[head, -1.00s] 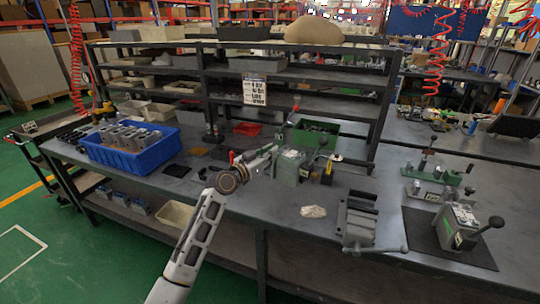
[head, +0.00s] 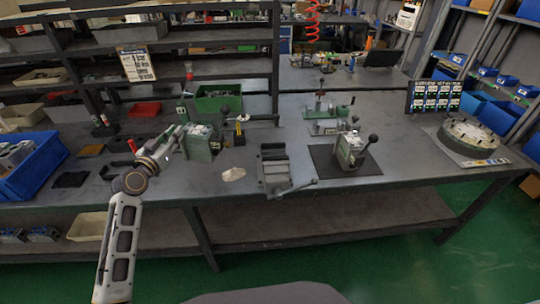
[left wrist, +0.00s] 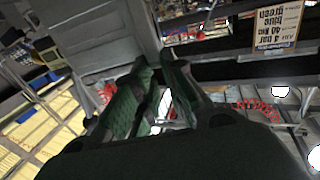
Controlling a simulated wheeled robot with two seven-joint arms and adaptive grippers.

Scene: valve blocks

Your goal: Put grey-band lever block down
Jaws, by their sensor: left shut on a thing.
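A grey-green lever block (head: 199,146) stands at the middle left of the bench in the head view, with a thin lever rising at its back left. My left gripper (head: 178,142) reaches it from the left and is shut on it, low over the bench top; I cannot tell whether its base touches the bench. Its band is too small to make out. In the left wrist view the dark green fingers (left wrist: 155,100) stand close together, and what they grip is not clear there. A second lever block (head: 350,149) with a black knob stands on a dark mat (head: 325,164). My right gripper is not in view.
A grey vise (head: 275,172) and a pale rag (head: 233,174) lie right of the held block. A green bin (head: 218,104) is behind it, a yellow-black item (head: 239,134) beside it. A blue bin (head: 40,172) stands left.

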